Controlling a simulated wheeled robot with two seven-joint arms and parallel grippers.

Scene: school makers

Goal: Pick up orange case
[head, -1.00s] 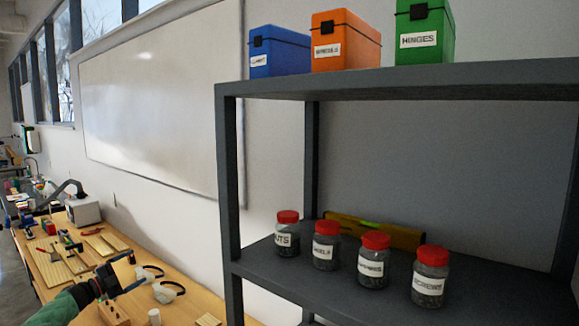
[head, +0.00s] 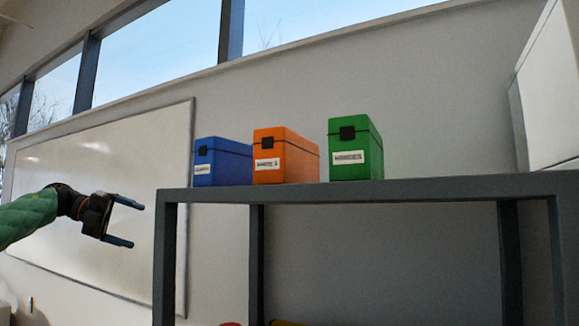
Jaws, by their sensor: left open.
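The orange case (head: 286,156) stands upright on the top shelf, with a dark latch and a white label on its front. It is between a blue case (head: 222,163) on its left and a green case (head: 355,149) on its right. My left gripper (head: 129,223) is open and empty. It is to the left of the shelf in the picture, lower than the cases and apart from them, with its two fingers pointing right. My right gripper is not in view.
The dark grey shelf unit (head: 400,190) has a top board and upright posts. A whiteboard (head: 100,180) hangs on the wall behind my left arm. A white cabinet (head: 545,90) is at the far right. The shelf top is clear right of the green case.

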